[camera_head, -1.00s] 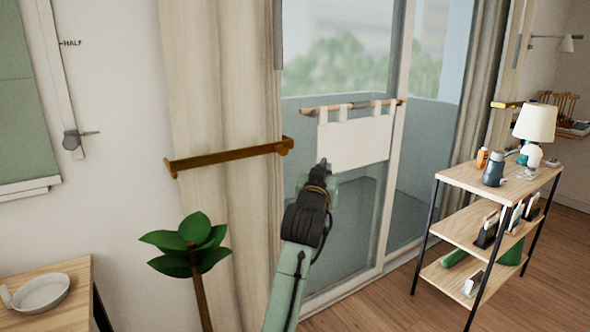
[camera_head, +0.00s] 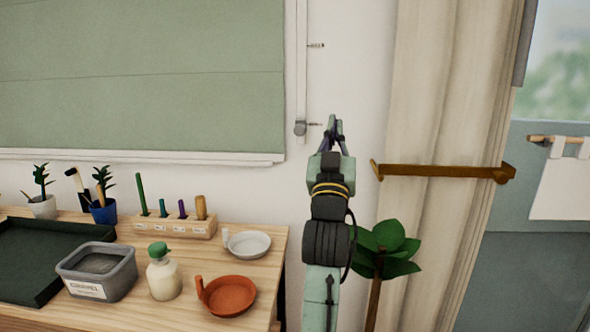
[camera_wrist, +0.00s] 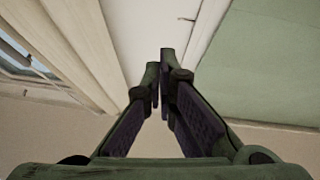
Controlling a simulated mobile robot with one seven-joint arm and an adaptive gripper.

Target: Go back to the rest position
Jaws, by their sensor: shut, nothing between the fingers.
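My gripper (camera_head: 335,124) is raised in the middle of the head view, in front of the white wall, pointing up and away. It is shut and empty. In the wrist view my gripper (camera_wrist: 160,62) shows its two dark fingers drawn together at the tips, with nothing between them. Beyond the fingers are the curtain, the white wall and the green blind. No object touches the gripper.
A wooden table (camera_head: 215,317) at left bears a dark tray (camera_head: 35,262), a grey bin (camera_head: 97,270), a bottle (camera_head: 164,274), an orange pan (camera_head: 229,296) and a white dish (camera_head: 249,244).

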